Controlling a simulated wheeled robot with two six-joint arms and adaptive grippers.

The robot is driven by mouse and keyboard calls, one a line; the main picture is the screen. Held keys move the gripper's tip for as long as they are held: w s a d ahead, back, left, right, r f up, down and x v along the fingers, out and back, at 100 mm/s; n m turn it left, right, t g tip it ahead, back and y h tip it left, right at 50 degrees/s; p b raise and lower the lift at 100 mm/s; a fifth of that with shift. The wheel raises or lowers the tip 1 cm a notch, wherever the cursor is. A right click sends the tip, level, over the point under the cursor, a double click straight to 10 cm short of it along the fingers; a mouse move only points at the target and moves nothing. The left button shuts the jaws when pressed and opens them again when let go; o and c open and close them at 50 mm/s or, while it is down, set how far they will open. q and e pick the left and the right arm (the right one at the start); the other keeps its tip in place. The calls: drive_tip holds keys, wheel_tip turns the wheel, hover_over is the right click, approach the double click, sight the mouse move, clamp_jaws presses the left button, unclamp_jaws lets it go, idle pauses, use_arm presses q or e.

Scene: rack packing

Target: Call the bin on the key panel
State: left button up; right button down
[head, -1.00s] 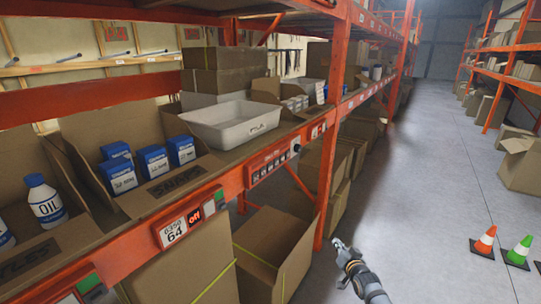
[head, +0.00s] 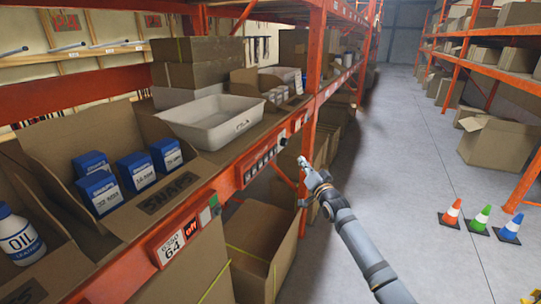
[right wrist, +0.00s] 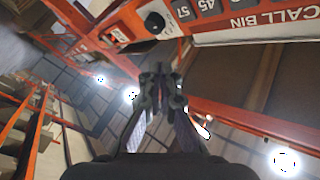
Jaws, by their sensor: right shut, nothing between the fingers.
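The key panel (head: 262,161) is a red strip with a row of dark keys on the orange rack beam, below the pale tray. In the right wrist view the panel (right wrist: 225,14) is close and upside down, with "CALL BIN" lettering, grey keys showing 45 and 57, and a round black knob (right wrist: 154,22). My right gripper (head: 302,166) is shut and empty, in the aisle just right of the panel. Its closed fingertips (right wrist: 161,72) show below the knob in the wrist view; contact cannot be seen. My left gripper is not in view.
An open carton (head: 262,224) is below. Several cones (head: 480,218) stand right; the aisle floor is open.

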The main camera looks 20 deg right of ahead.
sight(271, 154)
drive_tip(key=shift+w+a+b, duration=1.2)
drive_tip(key=shift+w+a, duration=0.3)
drive_tip(key=shift+w, duration=0.2)
drive_tip(key=shift+w+a+b, duration=1.15)
drive_tip(key=shift+w+a, duration=0.35)
drive_tip(key=shift+w, duration=0.15)
drive_tip(key=shift+w+a, duration=0.3)
drive_tip(key=shift+w, duration=0.05)
drive_tip(key=shift+w+a, duration=0.25)
drive_tip(key=shift+s+d, duration=0.55)
drive_tip(key=shift+s, duration=0.05)
